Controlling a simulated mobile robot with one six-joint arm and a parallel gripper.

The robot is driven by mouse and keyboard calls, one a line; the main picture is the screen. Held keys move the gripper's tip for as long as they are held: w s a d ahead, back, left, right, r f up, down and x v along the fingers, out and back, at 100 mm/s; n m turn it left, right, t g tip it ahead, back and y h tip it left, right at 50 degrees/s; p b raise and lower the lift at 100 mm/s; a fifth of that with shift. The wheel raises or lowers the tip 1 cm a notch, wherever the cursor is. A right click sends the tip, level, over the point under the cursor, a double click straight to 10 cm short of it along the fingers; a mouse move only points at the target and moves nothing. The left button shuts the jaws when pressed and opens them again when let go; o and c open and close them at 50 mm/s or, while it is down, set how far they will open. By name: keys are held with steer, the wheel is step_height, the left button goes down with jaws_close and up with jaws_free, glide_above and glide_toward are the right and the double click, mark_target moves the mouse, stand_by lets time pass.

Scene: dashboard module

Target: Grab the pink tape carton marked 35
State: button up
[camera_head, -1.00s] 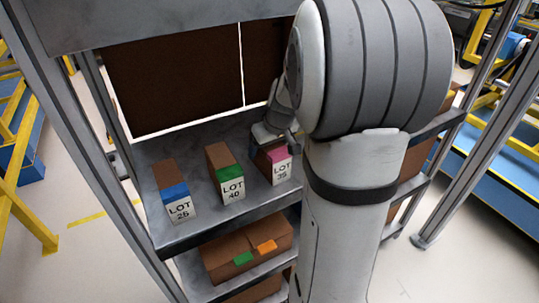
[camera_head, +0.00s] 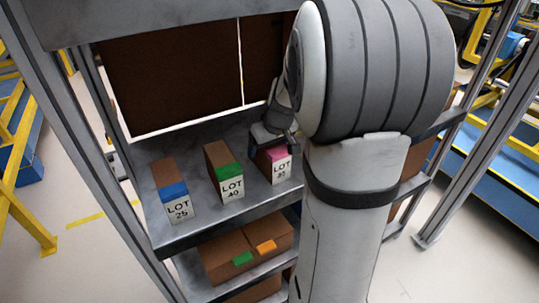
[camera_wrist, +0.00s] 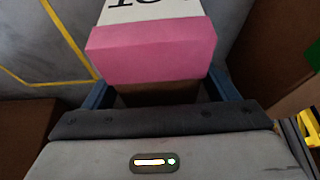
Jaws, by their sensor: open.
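The carton with pink tape (camera_head: 278,154) stands on the shelf at the right end of a row, its white LOT label facing out; the number is small and hard to read. In the wrist view, the pink tape band (camera_wrist: 150,50) and part of the upside-down label fill the upper middle. My gripper (camera_head: 270,146) is over the carton's back part in the head view. In the wrist view my gripper (camera_wrist: 160,90) is open, with a blue finger on either side of the carton. Whether the fingers touch it cannot be told.
A green-taped carton marked 40 (camera_head: 225,170) stands just left, and a blue-taped carton marked 25 (camera_head: 173,191) further left on the grey shelf (camera_head: 185,232). More brown boxes (camera_head: 225,250) are on the shelf below. A rack post stands at the left.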

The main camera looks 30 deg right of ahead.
steer(key=shift+c, duration=0.2)
steer(key=c, duration=1.3)
steer(key=shift+r, duration=0.1)
